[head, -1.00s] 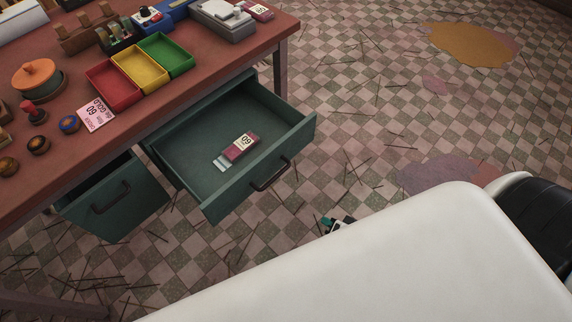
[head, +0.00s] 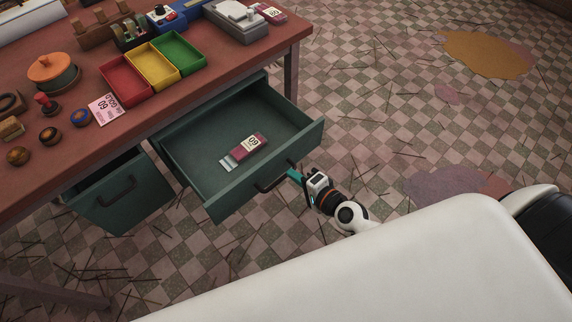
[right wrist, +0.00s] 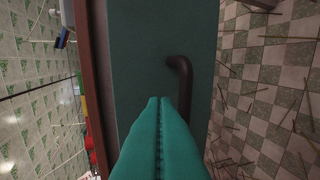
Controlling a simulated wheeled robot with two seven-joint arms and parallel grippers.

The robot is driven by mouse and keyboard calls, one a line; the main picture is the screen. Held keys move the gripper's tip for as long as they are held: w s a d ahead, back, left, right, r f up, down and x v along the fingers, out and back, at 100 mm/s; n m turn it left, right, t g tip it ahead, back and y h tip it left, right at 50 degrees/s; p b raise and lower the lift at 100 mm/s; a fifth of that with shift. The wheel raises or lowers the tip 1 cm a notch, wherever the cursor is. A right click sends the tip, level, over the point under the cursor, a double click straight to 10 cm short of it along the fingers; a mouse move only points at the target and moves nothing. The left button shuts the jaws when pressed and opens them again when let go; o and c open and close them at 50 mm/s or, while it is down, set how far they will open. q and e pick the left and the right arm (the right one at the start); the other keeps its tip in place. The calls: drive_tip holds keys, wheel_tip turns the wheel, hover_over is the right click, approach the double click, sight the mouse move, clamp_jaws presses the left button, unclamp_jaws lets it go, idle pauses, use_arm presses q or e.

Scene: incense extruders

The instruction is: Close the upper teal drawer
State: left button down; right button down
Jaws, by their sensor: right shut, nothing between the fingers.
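The upper teal drawer (head: 222,172) stands pulled far out under the red-brown table in the head view. A maroon and white box marked 60 (head: 247,150) lies inside it. The drawer's dark handle (head: 275,178) is on its front panel. My right gripper (head: 293,174) is at the front panel, at the right end of the handle. In the right wrist view its teal fingers (right wrist: 160,105) are shut together and empty, in front of the drawer front (right wrist: 140,60), with the handle (right wrist: 183,75) beside them. Whether they touch is unclear. My left gripper is out of view.
A second teal drawer (head: 118,195) stands partly open at the left, lower down. The table (head: 215,85) carries red, yellow and green trays, a card and several small items. The checkered floor in front is scattered with thin sticks.

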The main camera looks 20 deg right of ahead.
sight(278, 162)
drive_tip(key=w, duration=0.1)
drive_tip(key=w+a, duration=0.1)
drive_tip(key=shift+w+r+p, duration=0.1)
drive_tip(key=shift+w+p, duration=0.2)
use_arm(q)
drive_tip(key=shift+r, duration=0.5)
use_arm(e)
drive_tip(key=shift+w+a, duration=0.2)
drive_tip(key=shift+w, duration=0.35)
